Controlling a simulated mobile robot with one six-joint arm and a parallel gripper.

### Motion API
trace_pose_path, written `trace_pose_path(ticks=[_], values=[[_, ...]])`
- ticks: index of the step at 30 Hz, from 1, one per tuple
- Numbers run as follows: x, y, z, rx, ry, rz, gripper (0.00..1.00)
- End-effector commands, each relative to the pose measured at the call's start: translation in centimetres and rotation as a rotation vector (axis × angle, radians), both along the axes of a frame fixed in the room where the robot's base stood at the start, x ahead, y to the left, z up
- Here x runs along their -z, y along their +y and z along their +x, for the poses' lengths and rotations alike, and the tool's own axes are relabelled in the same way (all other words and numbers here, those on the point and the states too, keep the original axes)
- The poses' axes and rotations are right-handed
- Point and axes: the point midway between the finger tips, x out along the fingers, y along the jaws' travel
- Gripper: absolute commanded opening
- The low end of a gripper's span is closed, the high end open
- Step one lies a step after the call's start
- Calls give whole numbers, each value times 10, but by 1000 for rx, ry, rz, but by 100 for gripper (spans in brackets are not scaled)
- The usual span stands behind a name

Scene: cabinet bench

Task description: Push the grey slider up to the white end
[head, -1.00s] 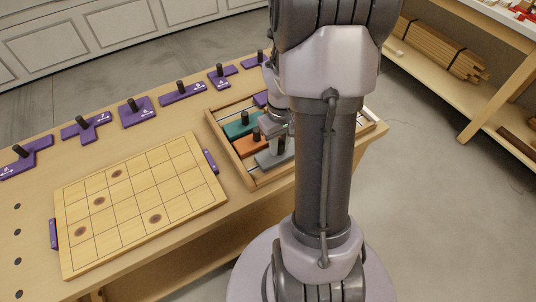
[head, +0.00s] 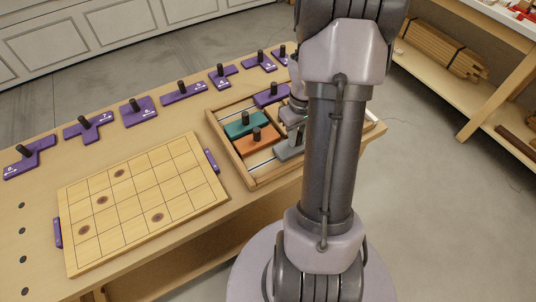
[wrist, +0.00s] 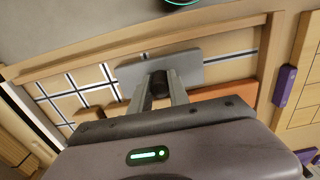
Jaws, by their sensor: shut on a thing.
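The grey slider (head: 289,151) lies in the wooden slider tray (head: 249,180), at its near side in the head view. In the wrist view the grey slider (wrist: 190,68) is a flat plate with a dark upright knob (wrist: 158,84). My gripper (wrist: 163,80) is shut on this knob, one finger on each side. A white strip (wrist: 38,120) stands at the tray's left end in the wrist view, with a clear gap of marked track between it and the slider. In the head view my arm covers much of the tray's right part.
The orange slider (head: 257,141) and teal slider (head: 245,124) sit beside the grey one. A purple piece (head: 270,95) lies at the tray's far side. A gridded wooden board (head: 140,200) is to the left. Several purple knobbed pieces line the bench's back.

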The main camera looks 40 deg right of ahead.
Motion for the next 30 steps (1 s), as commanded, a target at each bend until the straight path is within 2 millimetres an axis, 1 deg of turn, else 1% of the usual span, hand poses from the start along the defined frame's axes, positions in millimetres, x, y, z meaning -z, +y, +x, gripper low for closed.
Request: trace_pose_path(ticks=[18,22,30], values=[[-1,-58,-14,1,-1,-1,0],[-1,-64,-15,-1,-1,-1,0],[0,-65,-16,0,0,-1,0]])
